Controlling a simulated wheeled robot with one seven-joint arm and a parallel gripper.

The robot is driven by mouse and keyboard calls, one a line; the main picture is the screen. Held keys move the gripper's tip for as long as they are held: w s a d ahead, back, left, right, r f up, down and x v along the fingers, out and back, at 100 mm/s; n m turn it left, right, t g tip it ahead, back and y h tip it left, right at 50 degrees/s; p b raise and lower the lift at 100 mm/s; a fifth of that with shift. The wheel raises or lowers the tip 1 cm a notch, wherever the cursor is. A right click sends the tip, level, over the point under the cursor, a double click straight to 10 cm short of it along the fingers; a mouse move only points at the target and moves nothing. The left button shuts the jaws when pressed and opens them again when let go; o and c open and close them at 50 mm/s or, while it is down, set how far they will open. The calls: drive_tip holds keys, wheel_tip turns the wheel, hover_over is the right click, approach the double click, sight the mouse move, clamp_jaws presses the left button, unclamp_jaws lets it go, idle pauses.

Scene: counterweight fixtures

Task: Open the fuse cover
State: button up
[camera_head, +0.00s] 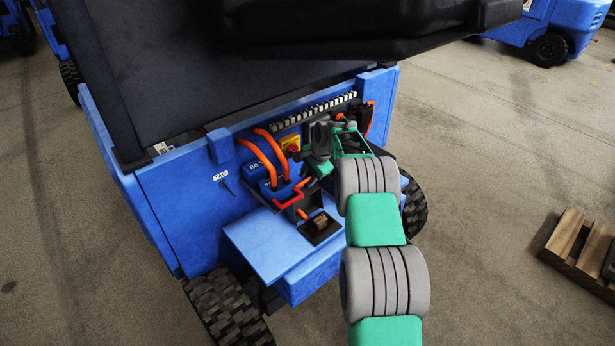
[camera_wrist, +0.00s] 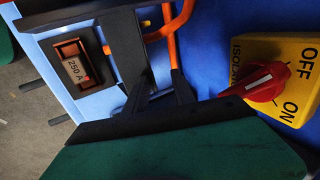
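The fuse (camera_head: 321,225), brown in a dark square recess, is in view on the blue ledge. In the wrist view the fuse (camera_wrist: 76,68) shows its "250 A" label, uncovered from this side. A dark panel with a red-orange handle (camera_head: 291,196) stands tilted up beside the recess, left of it in the head view; it looks like the fuse cover, raised. My gripper (camera_head: 318,160) is above and behind the recess, near the yellow switch, apart from the fuse. Its dark fingers overlap other dark parts in the wrist view, so their opening is unclear.
A yellow isolator with a red knob (camera_wrist: 262,84) is close to my gripper. Orange cables (camera_head: 265,155) arch left of it. A row of pale terminals (camera_head: 315,110) runs above. The blue ledge (camera_head: 268,245) left of the fuse is clear.

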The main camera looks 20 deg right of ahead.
drive_tip(key=shift+s+f, duration=0.1)
drive_tip(key=shift+s, duration=0.05)
drive_tip(key=v, duration=0.7)
drive_tip(key=shift+r, duration=0.4)
